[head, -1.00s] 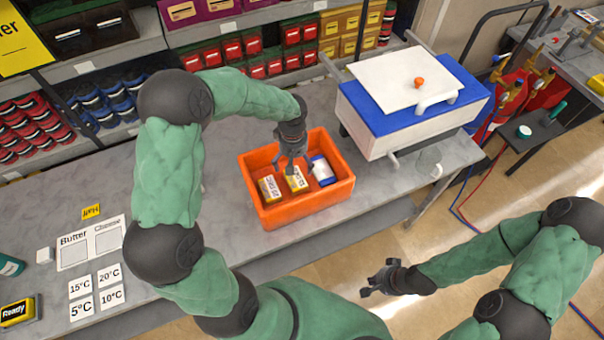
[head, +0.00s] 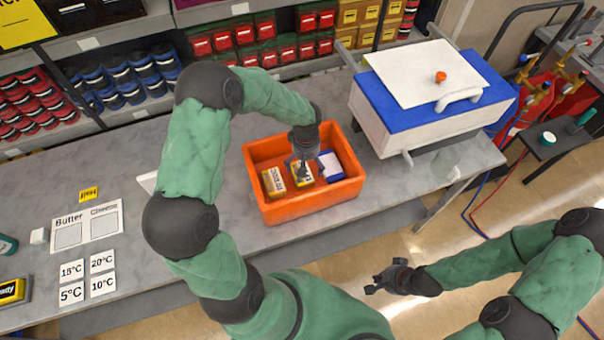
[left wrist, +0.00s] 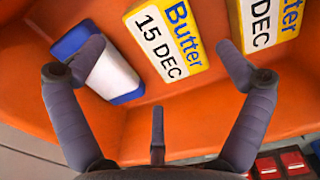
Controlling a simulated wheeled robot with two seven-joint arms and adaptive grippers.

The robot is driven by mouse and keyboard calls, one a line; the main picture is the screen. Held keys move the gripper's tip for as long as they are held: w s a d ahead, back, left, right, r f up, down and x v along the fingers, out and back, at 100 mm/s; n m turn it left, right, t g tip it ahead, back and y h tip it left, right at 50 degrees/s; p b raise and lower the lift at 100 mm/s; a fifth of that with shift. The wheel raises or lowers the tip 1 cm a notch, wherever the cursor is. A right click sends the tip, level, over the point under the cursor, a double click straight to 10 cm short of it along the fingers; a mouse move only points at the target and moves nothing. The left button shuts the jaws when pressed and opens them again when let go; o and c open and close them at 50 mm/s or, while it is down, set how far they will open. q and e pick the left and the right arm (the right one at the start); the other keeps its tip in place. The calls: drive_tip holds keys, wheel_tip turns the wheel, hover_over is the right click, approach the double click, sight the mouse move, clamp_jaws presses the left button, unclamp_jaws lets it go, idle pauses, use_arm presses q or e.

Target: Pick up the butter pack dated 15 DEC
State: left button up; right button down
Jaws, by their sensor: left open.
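The butter pack dated 15 DEC (left wrist: 165,45), yellow and white, lies in the orange bin (head: 308,211). In the head view this middle pack (head: 301,180) is partly hidden by my left gripper (head: 303,166). My left gripper (left wrist: 160,62) is open just above it, and the pack shows between the two fingers in the left wrist view. Another butter pack (head: 274,182), its label ending in DEC (left wrist: 272,22), lies beside it. A blue and white pack (left wrist: 108,74) lies on the other side, partly behind a finger. My right gripper (head: 378,281) is open and empty, away from the bin.
The bin stands on the grey table (head: 125,170), its walls close around the packs. A white and blue cooler box (head: 425,110) stands to its right. Shelves of goods run behind. Temperature cards (head: 88,278) and a Butter/Cheese board (head: 87,227) lie at the left.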

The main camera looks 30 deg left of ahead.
use_arm(q)
wheel_tip(320, 180, down, 5)
drive_tip(key=shift+s+r, duration=0.1)
idle(0.3)
drive_tip(key=c, duration=1.2)
